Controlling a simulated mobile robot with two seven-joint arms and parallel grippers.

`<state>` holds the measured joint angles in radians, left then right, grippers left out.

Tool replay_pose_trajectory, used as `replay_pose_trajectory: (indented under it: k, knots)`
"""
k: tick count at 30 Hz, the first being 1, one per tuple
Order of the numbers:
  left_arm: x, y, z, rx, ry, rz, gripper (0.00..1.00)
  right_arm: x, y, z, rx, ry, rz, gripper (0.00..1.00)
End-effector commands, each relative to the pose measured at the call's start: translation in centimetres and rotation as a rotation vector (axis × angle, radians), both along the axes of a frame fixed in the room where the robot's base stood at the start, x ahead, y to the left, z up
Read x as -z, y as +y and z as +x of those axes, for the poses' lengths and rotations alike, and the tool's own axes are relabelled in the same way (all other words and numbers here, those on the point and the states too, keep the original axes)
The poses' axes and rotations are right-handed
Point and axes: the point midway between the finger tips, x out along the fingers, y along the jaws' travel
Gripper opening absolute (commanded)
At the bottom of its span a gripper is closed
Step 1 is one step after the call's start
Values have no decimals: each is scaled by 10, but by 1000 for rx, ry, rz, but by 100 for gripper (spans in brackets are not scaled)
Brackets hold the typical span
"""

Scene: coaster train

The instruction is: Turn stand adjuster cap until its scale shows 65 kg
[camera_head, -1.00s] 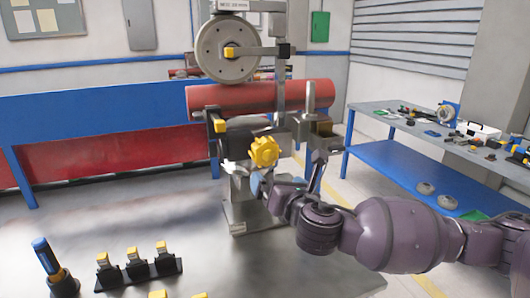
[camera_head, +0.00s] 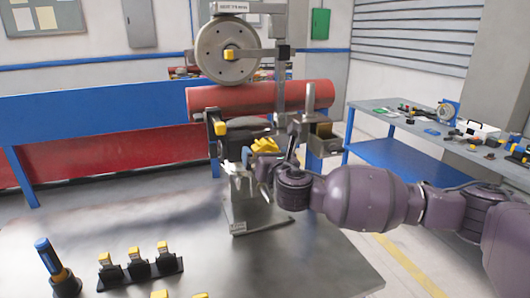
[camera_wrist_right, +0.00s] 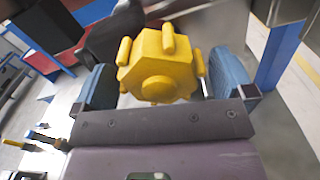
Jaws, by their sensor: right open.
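The yellow adjuster cap (camera_head: 265,146) is on the front of the grey metal stand (camera_head: 250,208), partly hidden by my right gripper in the head view. In the right wrist view the cap (camera_wrist_right: 158,65) shows as a knobbed yellow piece with a round boss. My right gripper (camera_head: 250,165) is at the cap. Its two blue finger pads (camera_wrist_right: 160,85) stand on the left and right of the cap, open, with a small gap seen at the sides. I cannot read any scale in kg. My left gripper is not in view.
A large grey wheel (camera_head: 228,50) and a red cylinder (camera_head: 260,97) are above the stand. A row of black and yellow pieces (camera_head: 140,268) and a blue-handled tool (camera_head: 55,265) are on the table's front left. A blue side bench (camera_head: 385,152) stands at the right. The table's middle left is clear.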

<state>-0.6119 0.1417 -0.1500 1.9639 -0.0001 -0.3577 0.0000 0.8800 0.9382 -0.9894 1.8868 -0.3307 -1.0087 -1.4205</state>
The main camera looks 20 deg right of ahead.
Motion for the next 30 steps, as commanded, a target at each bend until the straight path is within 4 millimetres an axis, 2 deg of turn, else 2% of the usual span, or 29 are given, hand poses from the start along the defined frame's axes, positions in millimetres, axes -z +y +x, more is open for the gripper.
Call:
replay_pose_trajectory:
  k: [4, 13, 14, 21, 23, 30]
  knots:
    - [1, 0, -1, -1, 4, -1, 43, 0, 1, 8, -1, 0, 1, 100]
    - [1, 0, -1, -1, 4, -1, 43, 0, 1, 10, -1, 0, 1, 100]
    - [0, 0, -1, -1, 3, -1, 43, 0, 1, 10, -1, 0, 1, 98]
    - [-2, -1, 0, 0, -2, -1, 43, 0, 1, 10, -1, 0, 1, 62]
    - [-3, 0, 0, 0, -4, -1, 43, 0, 1, 10, -1, 0, 1, 54]
    - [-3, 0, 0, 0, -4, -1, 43, 0, 0, 10, 0, 1, 23, 54]
